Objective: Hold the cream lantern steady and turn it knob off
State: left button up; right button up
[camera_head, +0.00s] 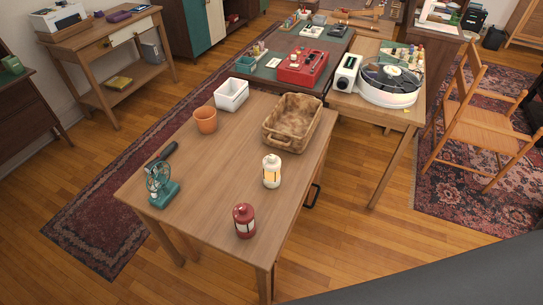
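The cream lantern (272,171) stands upright on the wooden table (217,168), near its right side. Its window glows warm yellow. Its knob is too small to make out. A red lantern (244,220) stands closer to me, near the table's front corner. Neither my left gripper nor my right gripper is in view. Nothing touches the cream lantern.
A brown basket (292,122) stands behind the cream lantern. A terracotta pot (206,120) and white bin (231,94) are at the back left. A teal fan-like device (160,184) is at the left. The table's middle is clear. A turntable (389,84) sits on another table.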

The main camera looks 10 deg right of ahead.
aim_at(272, 158)
jog(key=l+u, duration=0.15)
jog(key=u, duration=0.2)
jog(key=l+u, duration=0.2)
jog(key=u, duration=0.15)
jog(key=l+u, duration=0.2)
jog(key=l, duration=0.25)
jog(key=k+l+u, duration=0.2)
jog(key=l, duration=0.2)
jog(key=k+l, duration=0.1)
jog(key=l, duration=0.35)
jog(key=k+l, duration=0.1)
jog(key=l, duration=0.35)
jog(key=k+l+u, duration=0.1)
jog(key=l, duration=0.3)
